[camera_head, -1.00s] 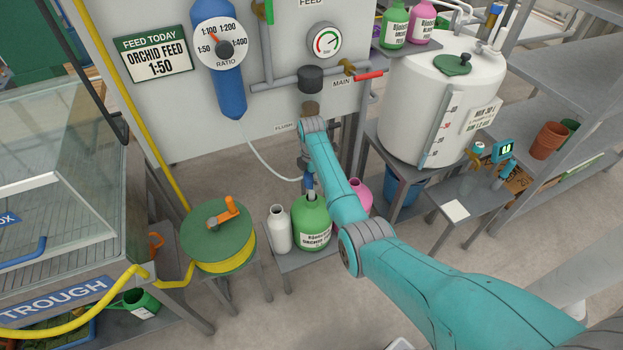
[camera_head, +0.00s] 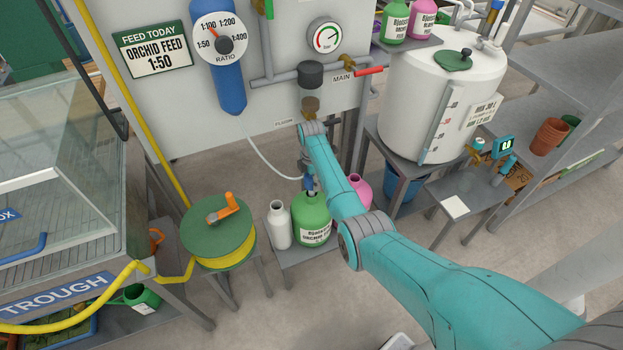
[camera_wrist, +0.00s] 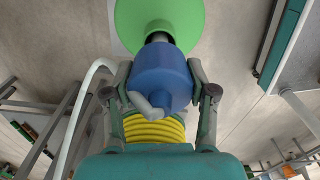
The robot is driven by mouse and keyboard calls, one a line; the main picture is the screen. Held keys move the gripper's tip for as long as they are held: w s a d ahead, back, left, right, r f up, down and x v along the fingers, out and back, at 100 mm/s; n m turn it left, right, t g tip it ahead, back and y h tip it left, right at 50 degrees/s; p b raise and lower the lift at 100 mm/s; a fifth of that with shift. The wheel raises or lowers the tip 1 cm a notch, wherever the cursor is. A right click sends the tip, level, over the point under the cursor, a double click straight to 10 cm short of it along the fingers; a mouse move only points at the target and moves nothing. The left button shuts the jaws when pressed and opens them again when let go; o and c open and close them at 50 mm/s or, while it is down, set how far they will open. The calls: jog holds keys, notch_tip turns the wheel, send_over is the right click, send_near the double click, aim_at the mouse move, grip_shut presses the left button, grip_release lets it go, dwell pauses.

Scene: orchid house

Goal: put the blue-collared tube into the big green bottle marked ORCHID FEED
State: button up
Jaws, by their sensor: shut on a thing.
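The big green bottle marked ORCHID FEED (camera_head: 312,220) stands upright on a low grey stand, between a white bottle and a pink one. My gripper (camera_wrist: 160,82) is shut on the blue collar of the tube (camera_wrist: 160,70) in the wrist view. In the head view, the blue collar (camera_head: 309,184) is right at the top of the green bottle's neck. The tube's lower end is hidden there and appears to be in the mouth; how deep I cannot tell. The wrist view shows the green bottle (camera_wrist: 128,18) just beyond the collar. A pale hose runs from the collar.
The white bottle (camera_head: 279,226) stands close on the left, the pink bottle (camera_head: 360,190) close on the right. A yellow hose reel (camera_head: 218,240) is further left. The pale hose (camera_head: 262,158) comes down from the blue ratio unit (camera_head: 228,82). Open floor lies in front.

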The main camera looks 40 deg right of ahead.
jog(key=shift+f, duration=2.2)
jog(key=o, duration=1.5)
jog(key=shift+r, duration=0.1)
jog(key=shift+r, duration=3.9)
jog(key=shift+a, duration=0.1)
